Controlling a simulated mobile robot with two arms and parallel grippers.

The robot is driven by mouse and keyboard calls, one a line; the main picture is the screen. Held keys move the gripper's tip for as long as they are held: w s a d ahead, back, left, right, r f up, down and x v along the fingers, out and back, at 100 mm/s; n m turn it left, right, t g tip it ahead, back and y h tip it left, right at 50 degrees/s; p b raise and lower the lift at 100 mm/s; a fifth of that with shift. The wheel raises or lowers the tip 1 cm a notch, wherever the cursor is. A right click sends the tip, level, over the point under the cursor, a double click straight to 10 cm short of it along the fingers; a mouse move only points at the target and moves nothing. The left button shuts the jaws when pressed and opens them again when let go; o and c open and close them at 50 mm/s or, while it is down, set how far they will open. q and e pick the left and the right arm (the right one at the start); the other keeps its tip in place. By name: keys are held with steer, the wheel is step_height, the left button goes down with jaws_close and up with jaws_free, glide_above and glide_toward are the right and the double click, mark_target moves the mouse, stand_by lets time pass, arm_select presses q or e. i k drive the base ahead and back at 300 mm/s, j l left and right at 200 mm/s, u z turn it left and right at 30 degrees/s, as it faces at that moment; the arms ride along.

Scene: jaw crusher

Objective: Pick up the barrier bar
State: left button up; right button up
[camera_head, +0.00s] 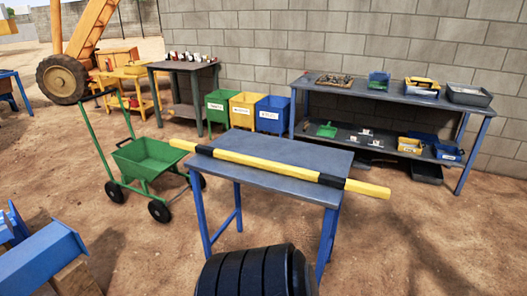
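The barrier bar (268,164) is a long yellow bar with black bands. It lies across the top of a blue-legged table (270,183) with a grey-blue top, slanting from upper left to lower right. Both yellow ends stick out past the table's edges, the right end further to the front. The black bands sit near the left and right edges of the tabletop. Neither of my grippers is in view, and nothing is seen touching the bar.
A green cart (147,160) stands left of the table. Behind are green, yellow and blue bins (273,114), a dark table with small items (184,67) and a two-level workbench (392,98) against the block wall. Blue equipment (42,262) is at lower left. Ground on the right is clear.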

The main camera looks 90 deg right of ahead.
mark_target(377, 192)
steer(key=i+l+z, duration=0.25)
steer(key=z, duration=0.2)
steer(key=i+z, duration=0.95)
steer(key=i+j+z, duration=0.2)
steer(key=z, duration=0.3)
steer(key=i+l+z, duration=0.1)
steer(key=z, duration=0.35)
steer(key=i+z, duration=0.25)
steer(key=z, duration=0.2)
steer(key=i+z, duration=0.2)
steer(key=z, duration=0.2)
steer(key=i+z, duration=0.15)
steer(key=z, duration=0.3)
steer(key=i+j+z, duration=0.15)
steer(key=z, duration=0.3)
